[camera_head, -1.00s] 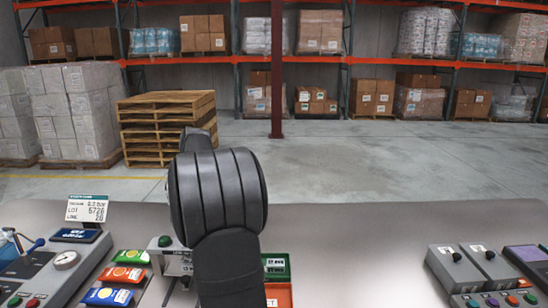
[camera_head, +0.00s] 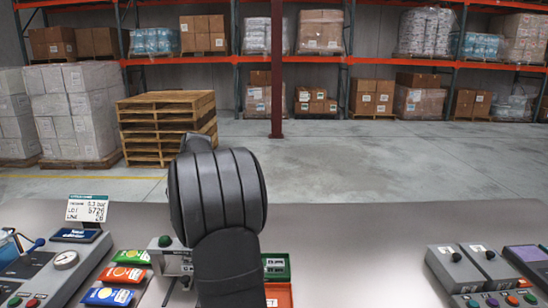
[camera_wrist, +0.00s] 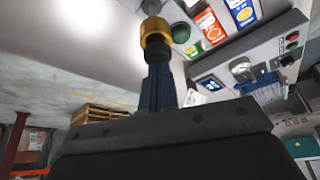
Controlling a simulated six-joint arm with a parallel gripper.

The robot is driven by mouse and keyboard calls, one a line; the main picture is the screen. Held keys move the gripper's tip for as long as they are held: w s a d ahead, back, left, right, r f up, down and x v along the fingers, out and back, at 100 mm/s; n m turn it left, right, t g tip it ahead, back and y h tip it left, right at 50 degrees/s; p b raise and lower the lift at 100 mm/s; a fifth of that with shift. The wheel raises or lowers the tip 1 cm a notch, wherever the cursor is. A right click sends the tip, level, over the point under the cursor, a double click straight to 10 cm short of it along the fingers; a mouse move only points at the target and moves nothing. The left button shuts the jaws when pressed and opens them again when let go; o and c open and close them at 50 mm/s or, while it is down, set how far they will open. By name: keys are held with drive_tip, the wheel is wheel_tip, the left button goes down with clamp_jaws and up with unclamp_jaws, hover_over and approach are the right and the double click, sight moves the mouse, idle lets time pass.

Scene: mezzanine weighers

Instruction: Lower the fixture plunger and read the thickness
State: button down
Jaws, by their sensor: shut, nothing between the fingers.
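The plunger (camera_wrist: 155,28) shows at the top of the wrist view as a brass-coloured collar on a thin stem, with a black end. My gripper (camera_wrist: 157,70) is shut and empty, its dark narrow fingers pointing at that black end. They overlap it in the picture; I cannot tell whether they touch. In the head view my arm hides the gripper and the plunger. A small grey box with a green knob (camera_head: 165,241) shows just left of my arm; the knob also shows in the wrist view (camera_wrist: 180,32). No thickness reading is legible.
Green, orange and blue packets (camera_head: 123,274) lie left of my arm. A grey panel with a round gauge (camera_head: 66,260) and a label sign (camera_head: 87,208) stand further left. Green and orange trays (camera_head: 278,290) sit right of my arm. Grey control boxes (camera_head: 468,265) stand right; bare bench lies between.

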drive_tip(key=shift+f, duration=0.45)
wheel_tip(320, 180, up, 8)
idle(0.9)
drive_tip(key=shift+f, duration=4)
drive_tip(key=s+d+r+m, duration=0.1)
drive_tip(key=d+r+m, duration=0.2)
drive_tip(key=r+m, duration=0.2)
drive_tip(key=s+d+r+m, duration=0.2)
drive_tip(key=r+m, duration=0.4)
drive_tip(key=r, duration=0.3)
drive_tip(key=shift+s+d, duration=0.15)
drive_tip(key=shift+d, duration=0.3)
